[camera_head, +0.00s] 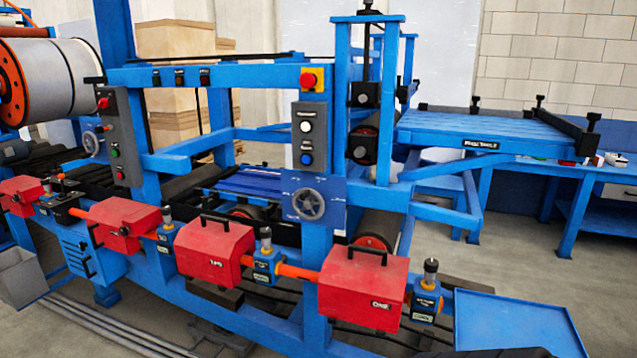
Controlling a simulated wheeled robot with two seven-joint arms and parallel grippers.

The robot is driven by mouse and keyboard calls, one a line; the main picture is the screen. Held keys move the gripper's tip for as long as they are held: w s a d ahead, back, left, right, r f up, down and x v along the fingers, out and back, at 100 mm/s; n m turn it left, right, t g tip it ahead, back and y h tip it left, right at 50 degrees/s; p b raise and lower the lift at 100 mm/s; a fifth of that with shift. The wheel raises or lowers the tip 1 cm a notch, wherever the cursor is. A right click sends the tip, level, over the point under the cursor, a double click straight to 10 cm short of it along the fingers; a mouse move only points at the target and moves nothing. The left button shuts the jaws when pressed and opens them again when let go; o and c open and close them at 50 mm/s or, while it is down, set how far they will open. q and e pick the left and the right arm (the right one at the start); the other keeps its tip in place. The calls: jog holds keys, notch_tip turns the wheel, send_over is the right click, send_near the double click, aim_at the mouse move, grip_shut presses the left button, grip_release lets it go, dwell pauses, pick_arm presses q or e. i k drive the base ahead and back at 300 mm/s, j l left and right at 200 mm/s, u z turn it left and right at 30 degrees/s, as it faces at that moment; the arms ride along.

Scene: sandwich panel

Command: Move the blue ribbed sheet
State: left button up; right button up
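A blue ribbed sheet (252,184) lies inside the blue machine frame, behind the control post and handwheel. Its ribs run lengthwise, and its right end is hidden behind the handwheel plate. A roller (248,212) shows just below it. Neither of my grippers can be made out in the head view.
A blue slatted outfeed table (485,132) with black posts stands at the right. Red boxes (362,287) line the machine's front. A blue tray (515,320) is at the lower right. A large coil (50,75) is at the upper left. Floor at the right (500,262) is clear.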

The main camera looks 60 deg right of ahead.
aim_at(253, 182)
jog(key=z, duration=1.45)
jog(key=i+j+z, duration=0.15)
jog(key=z, duration=0.65)
